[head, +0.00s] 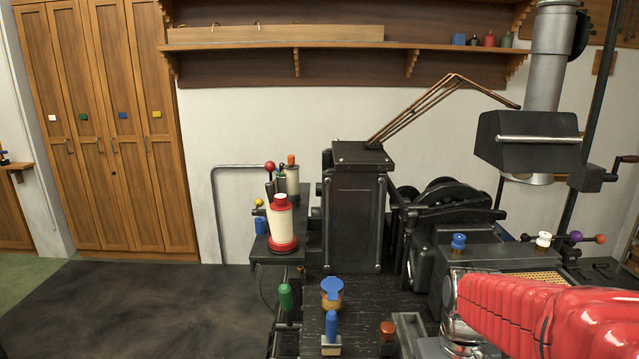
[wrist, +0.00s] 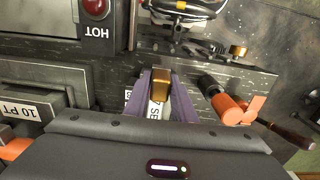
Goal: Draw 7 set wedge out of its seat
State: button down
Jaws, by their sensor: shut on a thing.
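In the wrist view my gripper (wrist: 160,98) has its two purple-grey fingers on either side of a brass-coloured block (wrist: 161,84), which I take to be the head of the set wedge. The fingers are shut on it. A white label with the letters "SE" shows just below the block, between the fingers; the rest of its text is hidden. The block is at the edge of a dark machine face, and I cannot tell how deep the wedge sits in its seat. In the head view my red-sleeved arm fills the lower right, and the wedge cannot be made out.
In the wrist view a red lamp marked HOT (wrist: 96,8) is at upper left, a block marked 10 PT (wrist: 20,112) at left, and an orange knob (wrist: 228,108) at right. The head view shows a bench with a blue-handled tool (head: 331,328) and a blue-lidded pot (head: 332,292).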

jog(key=shift+s, duration=0.4)
jog(key=c, duration=1.4)
grip_release()
notch_tip(320, 180, up, 14)
jog(key=shift+f, duration=0.15)
